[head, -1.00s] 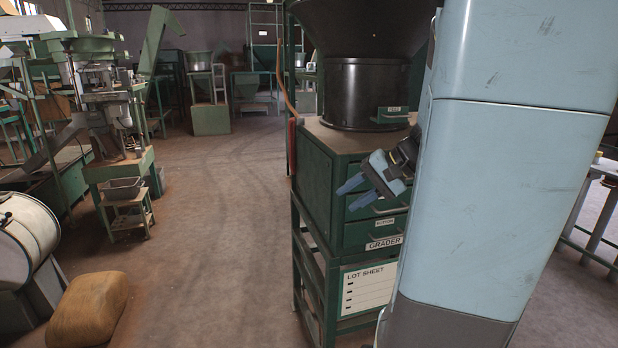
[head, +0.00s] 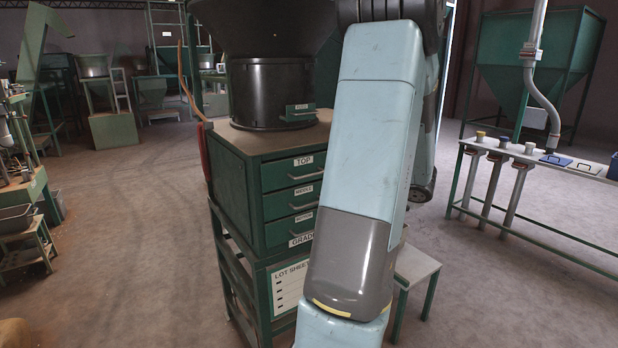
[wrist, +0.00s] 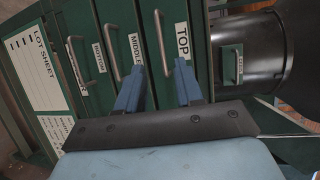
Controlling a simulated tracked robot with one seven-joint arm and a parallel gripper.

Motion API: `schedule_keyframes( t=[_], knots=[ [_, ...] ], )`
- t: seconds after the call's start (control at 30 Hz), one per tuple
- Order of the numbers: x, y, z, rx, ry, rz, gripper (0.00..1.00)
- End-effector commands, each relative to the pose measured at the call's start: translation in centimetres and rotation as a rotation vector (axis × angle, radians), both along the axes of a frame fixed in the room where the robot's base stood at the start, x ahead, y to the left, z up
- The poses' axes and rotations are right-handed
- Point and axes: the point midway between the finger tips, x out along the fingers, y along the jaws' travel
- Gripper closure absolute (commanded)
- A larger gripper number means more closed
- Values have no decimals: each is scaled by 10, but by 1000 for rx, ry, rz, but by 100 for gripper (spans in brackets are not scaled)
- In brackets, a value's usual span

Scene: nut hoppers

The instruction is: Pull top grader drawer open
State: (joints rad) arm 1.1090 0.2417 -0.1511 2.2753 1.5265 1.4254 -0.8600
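The green grader cabinet (head: 236,190) stands left of my arm in the head view. Its top drawer (head: 280,173), with a white TOP label, looks shut, flush with the drawers below. In the wrist view the top drawer's metal bar handle (wrist: 159,30) runs up and down the picture, left of the TOP label (wrist: 182,42). My gripper (wrist: 159,68) is open, its two blue fingers apart. The handle appears between the fingertips in the picture; I cannot tell whether they reach around it. In the head view my arm hides the gripper and the drawers' right side.
A black hopper (head: 270,90) with a small green gate sits on the cabinet. The middle drawer's handle (wrist: 112,52) is beside my left finger in the wrist view. A small stool (head: 415,265) stands right of the cabinet. Floor at left is open.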

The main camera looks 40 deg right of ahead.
Motion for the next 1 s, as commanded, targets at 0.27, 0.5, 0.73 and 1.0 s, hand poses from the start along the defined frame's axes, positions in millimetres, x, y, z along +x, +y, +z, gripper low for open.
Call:
schedule_keyframes(
  t=[0.27, 0.5, 0.73, 1.0],
  knots=[
    [47, 14, -9, 1, 2, 5, 64],
    [85, 25, -17, 1, 2, 5, 64],
    [106, 30, -20, 1, 2, 2, 64],
    [111, 31, -21, 1, 2, 2, 64]
  ],
)
